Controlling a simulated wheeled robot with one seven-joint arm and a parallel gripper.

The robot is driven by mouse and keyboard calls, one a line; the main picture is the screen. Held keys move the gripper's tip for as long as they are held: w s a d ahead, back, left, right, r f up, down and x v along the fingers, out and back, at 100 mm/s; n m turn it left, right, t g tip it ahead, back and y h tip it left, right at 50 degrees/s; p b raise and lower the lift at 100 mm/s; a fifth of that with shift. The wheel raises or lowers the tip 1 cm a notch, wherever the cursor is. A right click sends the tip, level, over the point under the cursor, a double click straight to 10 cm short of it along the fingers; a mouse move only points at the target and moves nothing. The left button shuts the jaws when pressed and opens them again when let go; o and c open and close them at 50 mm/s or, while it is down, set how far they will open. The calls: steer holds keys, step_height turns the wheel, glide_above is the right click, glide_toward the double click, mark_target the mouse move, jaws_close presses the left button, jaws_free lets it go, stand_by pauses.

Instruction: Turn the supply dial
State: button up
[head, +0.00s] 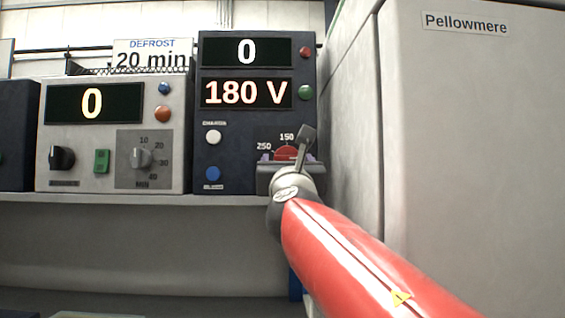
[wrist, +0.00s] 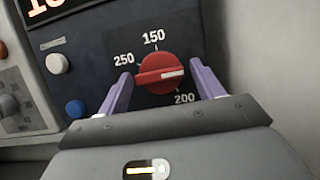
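The supply dial (wrist: 158,73) is a red round knob with a raised bar on a dark panel. It also shows in the head view (head: 287,152), partly hidden by my arm. The white mark on the bar's right end lies between the labels 150 and 200 in the wrist view; 250 is at the left. My gripper (wrist: 161,82) is open, with one purple finger on each side of the dial, close to its edges. Whether either finger touches it, I cannot tell. The dark supply unit (head: 225,130) has displays reading 0 and 180 V.
White and blue buttons (wrist: 57,63) sit left of the dial. A beige unit (head: 110,180) reading 0, with its own dial marked MIN, stands to the left. A large grey cabinet (head: 460,130) labelled Pellowmere stands close on the right. The shelf edge (head: 130,200) runs below the units.

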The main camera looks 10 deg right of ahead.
steer(key=c, duration=0.8)
steer(key=shift+m, duration=0.4)
steer(key=shift+a+m+g+h+b, duration=0.1)
steer(key=shift+m+g+h, duration=0.15)
steer(key=shift+m+h, duration=0.7)
steer(key=shift+m+g+h+b, duration=0.1)
steer(key=shift+m+g+h, duration=0.25)
steer(key=shift+m, duration=1.25)
steer(key=shift+a+m+g+h+b, duration=0.1)
steer(key=shift+m+g+h, duration=0.1)
steer(key=shift+m+h, duration=0.8)
steer(key=shift+m, duration=0.45)
steer(key=o, duration=1)
steer(key=shift+c, duration=0.2)
